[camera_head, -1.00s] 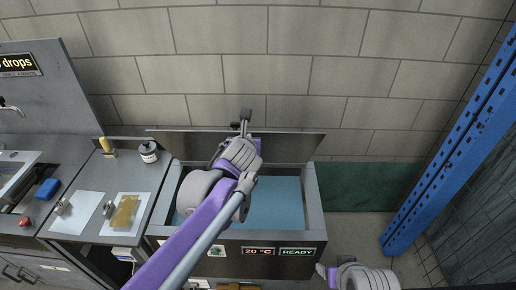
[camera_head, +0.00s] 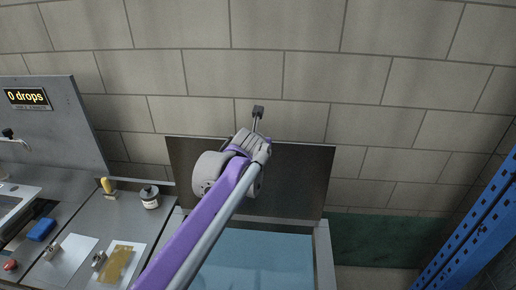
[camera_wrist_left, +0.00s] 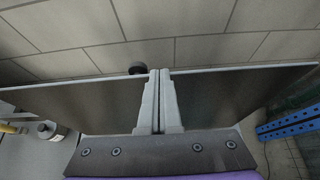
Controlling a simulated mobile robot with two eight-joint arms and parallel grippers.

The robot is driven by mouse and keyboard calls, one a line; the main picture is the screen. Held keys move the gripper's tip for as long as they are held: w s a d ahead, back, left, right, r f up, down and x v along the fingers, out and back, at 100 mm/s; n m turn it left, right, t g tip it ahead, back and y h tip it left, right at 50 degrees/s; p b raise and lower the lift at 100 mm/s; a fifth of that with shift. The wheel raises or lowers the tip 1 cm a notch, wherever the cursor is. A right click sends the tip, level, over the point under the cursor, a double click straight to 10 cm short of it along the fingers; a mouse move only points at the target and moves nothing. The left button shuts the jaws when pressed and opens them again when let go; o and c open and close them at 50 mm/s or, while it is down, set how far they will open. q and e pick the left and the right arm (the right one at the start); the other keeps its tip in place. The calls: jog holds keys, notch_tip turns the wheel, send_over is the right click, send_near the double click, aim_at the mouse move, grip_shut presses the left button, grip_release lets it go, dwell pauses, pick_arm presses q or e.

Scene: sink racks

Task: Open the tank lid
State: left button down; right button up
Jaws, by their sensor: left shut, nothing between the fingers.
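The tank (camera_head: 322,262) stands at the lower middle of the head view, with blue liquid (camera_head: 255,262) inside. Its dark lid (camera_head: 300,185) is raised and stands about upright at the back of the tank, in front of the tiled wall. My left gripper (camera_head: 257,112) is at the top edge of the lid, with the arm reaching across the tank. In the left wrist view the gripper's fingers (camera_wrist_left: 158,100) are together and empty, in front of the lid (camera_wrist_left: 220,92). A dark round knob (camera_wrist_left: 137,69) shows just behind the lid's top edge. My right gripper is not in view.
The counter at left holds a jar (camera_head: 149,197), a yellow-handled tool (camera_head: 107,187), a blue sponge (camera_head: 41,229) and white sheets (camera_head: 68,258). A blue perforated post (camera_head: 470,235) stands at right. A grey tiled wall (camera_head: 310,70) is close behind the lid.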

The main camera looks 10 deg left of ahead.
pick_arm(q)
jog(key=shift+w, duration=0.7)
jog(key=shift+s, duration=0.15)
